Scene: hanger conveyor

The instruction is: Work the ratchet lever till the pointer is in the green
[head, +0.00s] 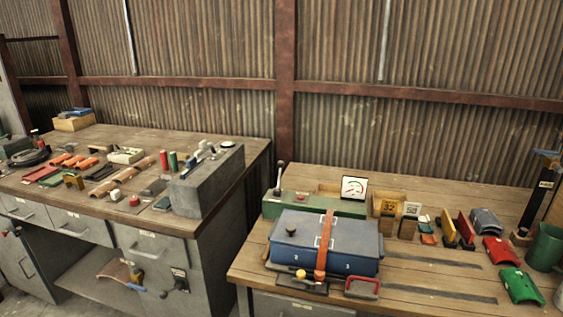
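On the right bench, a small white dial gauge (354,188) stands upright behind a blue lidded box. It has a red mark; its pointer and any green zone are too small to read. An orange strap (328,243) runs over the blue box (345,247) and down its front. At the strap's lower end is a dark metal piece (302,281) with a yellow-orange knob, perhaps the ratchet. An upright lever (279,178) with a dark knob stands at the left end of a green housing (300,206); I cannot tell which is the ratchet lever. Neither gripper is in view.
A red handle (362,288) lies by the box's front right corner. Wooden boxes, red and green curved pieces (520,286) and a green cylinder (545,247) stand to the right. The left bench (100,207) holds many small parts and a grey block (208,182). A gap separates the benches.

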